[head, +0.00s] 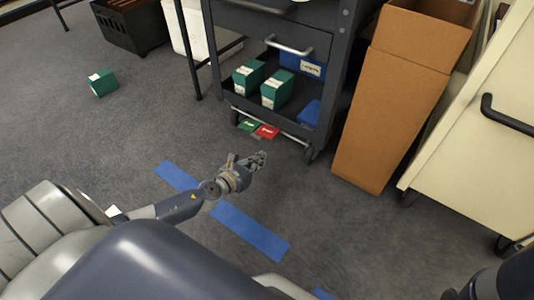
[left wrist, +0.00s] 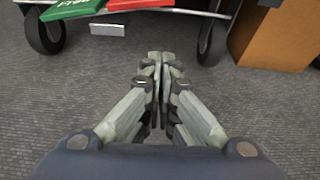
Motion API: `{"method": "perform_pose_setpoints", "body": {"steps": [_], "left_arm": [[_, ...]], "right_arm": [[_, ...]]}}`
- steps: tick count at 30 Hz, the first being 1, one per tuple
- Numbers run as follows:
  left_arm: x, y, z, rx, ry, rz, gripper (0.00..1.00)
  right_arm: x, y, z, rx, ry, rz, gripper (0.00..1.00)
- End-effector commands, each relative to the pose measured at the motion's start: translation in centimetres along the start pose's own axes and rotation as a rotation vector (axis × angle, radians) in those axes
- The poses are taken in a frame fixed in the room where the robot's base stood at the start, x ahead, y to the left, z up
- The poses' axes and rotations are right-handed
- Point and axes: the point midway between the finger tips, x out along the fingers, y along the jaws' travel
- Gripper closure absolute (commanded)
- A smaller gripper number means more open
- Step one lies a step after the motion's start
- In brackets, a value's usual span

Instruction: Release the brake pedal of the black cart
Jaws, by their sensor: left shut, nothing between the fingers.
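The black cart (head: 340,42) stands at the top middle of the head view, with boxes on its lower shelf. At its foot are a green pedal (head: 249,125) and a red pedal (head: 267,131), side by side. In the left wrist view the green pedal (left wrist: 75,9) and the red pedal (left wrist: 128,7) show at the top, cut by the frame edge. My left gripper (head: 259,159) is shut and empty, low over the floor in front of the pedals and apart from them. It also shows in the left wrist view (left wrist: 160,60). My right gripper is not in view.
A tall brown cardboard box (head: 388,105) stands right of the cart. A cream cart (head: 470,130) with a black handle is at the far right. Blue tape (head: 240,228) marks the floor. A green box (head: 102,83) lies on open carpet at left.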

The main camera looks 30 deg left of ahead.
Motion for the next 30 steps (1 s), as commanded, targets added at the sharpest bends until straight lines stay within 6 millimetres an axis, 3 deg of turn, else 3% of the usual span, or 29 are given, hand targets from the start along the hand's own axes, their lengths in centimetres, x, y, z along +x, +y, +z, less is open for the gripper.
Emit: {"method": "perform_pose_setpoints", "body": {"steps": [3, 10, 30], "left_arm": [[-2.0, 0.1, 0.1, 0.0, 0.002, 0.001, 1.0], [-3.9, 0.2, 0.0, 0.0, 0.0, 0.0, 1.0], [-4.2, 0.2, 0.0, -0.003, 0.0, -0.001, 1.0]], "right_arm": [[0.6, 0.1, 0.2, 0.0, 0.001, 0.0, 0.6], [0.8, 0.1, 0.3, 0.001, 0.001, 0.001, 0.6], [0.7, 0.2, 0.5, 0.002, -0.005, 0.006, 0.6]]}}
